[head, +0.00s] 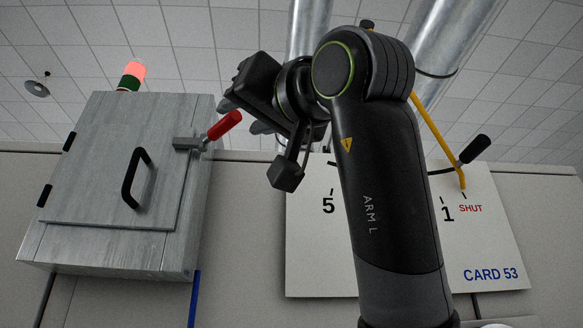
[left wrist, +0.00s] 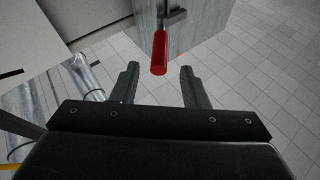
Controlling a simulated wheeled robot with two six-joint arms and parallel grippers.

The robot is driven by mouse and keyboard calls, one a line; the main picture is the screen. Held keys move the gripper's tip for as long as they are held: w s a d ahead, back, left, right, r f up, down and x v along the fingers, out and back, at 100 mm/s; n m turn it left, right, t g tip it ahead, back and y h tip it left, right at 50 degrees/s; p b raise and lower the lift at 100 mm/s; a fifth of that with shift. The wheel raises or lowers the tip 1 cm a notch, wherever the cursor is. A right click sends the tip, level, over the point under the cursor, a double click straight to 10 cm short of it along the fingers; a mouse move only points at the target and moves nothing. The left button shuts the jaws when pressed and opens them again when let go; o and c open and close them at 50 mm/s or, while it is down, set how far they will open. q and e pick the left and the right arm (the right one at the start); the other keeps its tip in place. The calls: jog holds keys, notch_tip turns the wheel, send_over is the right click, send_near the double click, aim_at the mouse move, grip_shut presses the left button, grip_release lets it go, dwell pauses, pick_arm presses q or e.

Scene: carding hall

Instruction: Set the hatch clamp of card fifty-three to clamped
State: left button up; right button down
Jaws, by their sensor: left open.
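The hatch clamp has a red handle (head: 224,125) and a grey metal body (head: 187,143) at the right edge of the hatch door (head: 110,165). In the head view the handle slants up and to the right, away from the door. My left gripper (head: 246,116) is open just right of the handle, partly hidden by its own wrist. In the left wrist view the red handle (left wrist: 160,54) points between the two open fingers (left wrist: 160,80), its end near the fingertips. I cannot tell whether they touch; nothing is gripped. My right gripper is not in view.
A black door handle (head: 134,178) sticks out left of the clamp. A beacon lit red (head: 134,72) stands on the box. The CARD 53 panel (head: 490,250) carries a scale and a lever with a black grip (head: 475,149), right of my arm. Silver ducts (head: 308,25) rise behind.

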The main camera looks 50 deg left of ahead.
pick_arm(q)
jog(key=b+v, duration=0.3)
jog(key=v, duration=0.8)
jog(key=shift+d, duration=0.2)
jog(key=shift+a, duration=0.1)
